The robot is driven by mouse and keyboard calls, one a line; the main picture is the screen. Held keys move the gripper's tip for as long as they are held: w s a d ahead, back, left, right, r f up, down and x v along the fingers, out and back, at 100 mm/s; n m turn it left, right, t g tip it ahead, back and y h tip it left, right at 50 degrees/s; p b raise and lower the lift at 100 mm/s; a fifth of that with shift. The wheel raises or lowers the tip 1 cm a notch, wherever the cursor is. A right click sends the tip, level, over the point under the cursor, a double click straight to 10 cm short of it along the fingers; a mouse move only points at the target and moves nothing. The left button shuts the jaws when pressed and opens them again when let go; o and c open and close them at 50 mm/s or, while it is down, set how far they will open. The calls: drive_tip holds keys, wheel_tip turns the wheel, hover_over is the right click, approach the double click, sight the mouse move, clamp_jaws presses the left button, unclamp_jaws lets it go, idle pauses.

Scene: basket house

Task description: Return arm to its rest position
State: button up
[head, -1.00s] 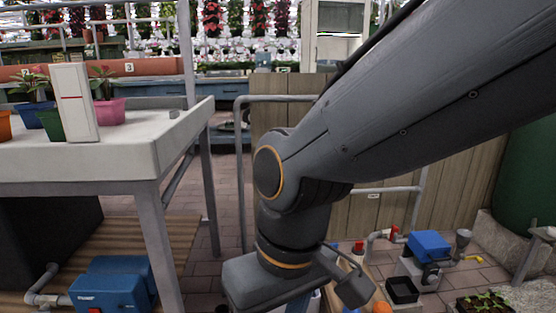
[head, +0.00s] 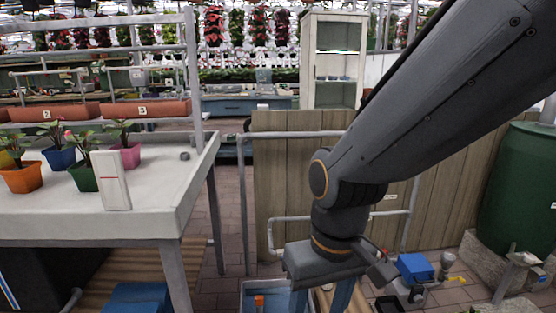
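My arm comes in from the upper right and bends down at the middle. My gripper (head: 321,298) hangs at the lower middle, pointing down. Its two blue fingers stand apart with a gap between them, and I see nothing held in the visible part. The fingertips are cut off by the bottom edge. A blue crate (head: 248,287) is just left of the gripper, partly cut off, with an orange object (head: 259,301) showing in it.
A white table (head: 150,225) at left carries potted plants and a white upright box (head: 112,180). A wooden panel (head: 285,160) with a grey rail stands behind the arm. A blue pump (head: 414,267) and a green barrel (head: 520,190) are at right. Brick floor lies open left of the panel.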

drive_tip(key=s+d+r+m+p, duration=0.1)
drive_tip(key=d+r+p, duration=0.5)
drive_tip(key=r+p, duration=0.2)
drive_tip(key=s+d+r+m+h+p, duration=0.1)
drive_tip(key=d+r+p, duration=0.5)
drive_tip(key=p, duration=0.6)
wheel_tip(320, 180, up, 2)
drive_tip(key=shift+s+d+r+m, duration=0.15)
drive_tip(key=shift+d+m, duration=0.25)
drive_tip(key=shift+m, duration=0.4)
